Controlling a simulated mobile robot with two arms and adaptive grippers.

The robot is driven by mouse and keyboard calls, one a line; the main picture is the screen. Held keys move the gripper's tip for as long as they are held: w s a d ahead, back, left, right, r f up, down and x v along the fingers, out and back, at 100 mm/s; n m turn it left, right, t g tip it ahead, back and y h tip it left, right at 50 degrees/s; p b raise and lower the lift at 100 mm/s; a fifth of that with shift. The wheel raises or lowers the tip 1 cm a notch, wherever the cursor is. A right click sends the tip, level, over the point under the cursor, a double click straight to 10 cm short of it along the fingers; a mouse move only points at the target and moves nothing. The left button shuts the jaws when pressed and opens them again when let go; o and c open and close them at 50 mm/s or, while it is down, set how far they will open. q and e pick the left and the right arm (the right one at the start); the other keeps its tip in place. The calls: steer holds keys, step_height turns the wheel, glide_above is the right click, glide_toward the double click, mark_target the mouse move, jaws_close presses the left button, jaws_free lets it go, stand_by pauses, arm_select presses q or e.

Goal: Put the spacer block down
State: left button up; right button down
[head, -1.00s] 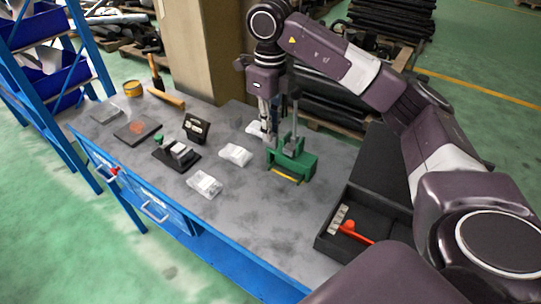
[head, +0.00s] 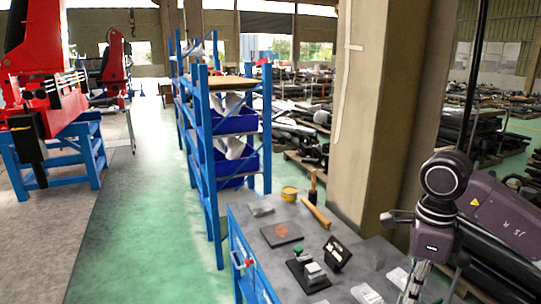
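My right arm comes in from the right in the head view. Its gripper (head: 415,287) points down over the right part of the workbench (head: 340,289), at the bottom edge of the picture. Its fingertips are cut off or too small to read, so I cannot tell whether it is open or holds a block. A light grey block (head: 314,271) sits on a black base on the bench, apart from the gripper. I cannot tell if it is the spacer block. My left gripper is not in view.
A black angled display box (head: 336,254), a dark plate with an orange patch (head: 282,233), a hammer (head: 316,213), a yellow tape roll (head: 289,194) and clear bags (head: 366,293) occupy the bench. A blue shelf rack (head: 213,150) stands behind; a pillar (head: 385,110) rises beside the bench.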

steer(key=s+a+f+n, duration=0.3)
steer(key=s+a+n, duration=0.2)
steer(key=n, duration=0.6)
steer(key=s+a+f+n, duration=0.4)
steer(key=s+n, duration=0.3)
steer(key=n, duration=0.5)
steer(key=shift+s+a+n, duration=0.3)
steer(key=shift+s+a, duration=0.05)
steer(key=shift+s, duration=0.05)
